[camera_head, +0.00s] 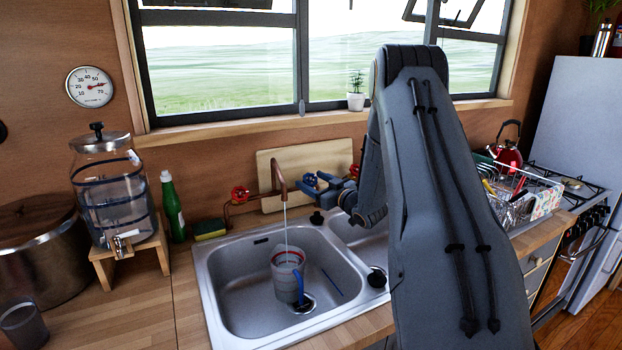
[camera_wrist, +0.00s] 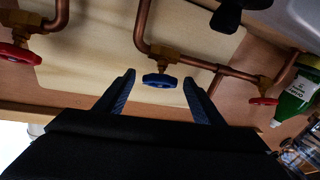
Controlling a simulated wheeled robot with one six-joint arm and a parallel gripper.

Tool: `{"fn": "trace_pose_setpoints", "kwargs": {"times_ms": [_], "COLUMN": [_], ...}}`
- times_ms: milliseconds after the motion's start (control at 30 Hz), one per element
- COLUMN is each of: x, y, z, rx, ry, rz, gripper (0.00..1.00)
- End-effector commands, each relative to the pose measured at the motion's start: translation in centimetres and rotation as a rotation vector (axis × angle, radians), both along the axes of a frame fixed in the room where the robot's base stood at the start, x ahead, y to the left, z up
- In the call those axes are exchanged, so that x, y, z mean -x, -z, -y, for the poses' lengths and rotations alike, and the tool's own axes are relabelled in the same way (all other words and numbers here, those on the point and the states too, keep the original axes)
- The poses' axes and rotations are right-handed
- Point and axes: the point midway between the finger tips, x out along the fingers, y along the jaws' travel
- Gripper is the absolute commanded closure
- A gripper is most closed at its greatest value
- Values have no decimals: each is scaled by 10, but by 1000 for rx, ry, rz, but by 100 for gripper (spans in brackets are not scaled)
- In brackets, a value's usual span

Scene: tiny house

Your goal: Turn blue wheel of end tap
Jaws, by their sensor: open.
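The blue wheel (camera_wrist: 160,81) sits on a brass valve on the copper pipe, in the middle of the wrist view. It also shows in the head view (camera_head: 309,180), beside my gripper's tips, above the back edge of the sink. My gripper (camera_wrist: 159,84) is open, with one blue finger on each side of the wheel and a gap to it on both sides. The wrist view does not show clearly how deep the wheel lies between the fingers. My gripper also shows in the head view (camera_head: 324,190), partly hidden by my arm.
Red wheels (camera_wrist: 263,100) (camera_wrist: 18,55) flank the blue one. Water runs from the copper spout (camera_head: 279,174) into a cup (camera_head: 286,277) in the sink (camera_head: 235,290). A cutting board (camera_head: 290,158) leans behind the pipes. A green bottle (camera_head: 172,205) stands left of the sink.

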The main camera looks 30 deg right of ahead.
Motion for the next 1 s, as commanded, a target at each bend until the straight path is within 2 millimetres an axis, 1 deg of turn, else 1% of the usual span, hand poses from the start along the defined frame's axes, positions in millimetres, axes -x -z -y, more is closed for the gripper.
{"fn": "trace_pose_setpoints", "kwargs": {"times_ms": [33,133,433,467,600,700,867,1000], "x": [-5,-11,-14,-14,-14,-14,-14,-15], "y": [-1,0,0,0,0,0,0,0], "z": [-2,-3,-3,-3,-3,-3,-4,-5], "rx": [0,0,-1,-1,0,0,-15,-69], "ry": [-2,-1,-1,-1,-1,-1,19,88], "rz": [0,0,0,0,0,0,1,1], "gripper": [38,38,38,41,65,79,79,79]}}
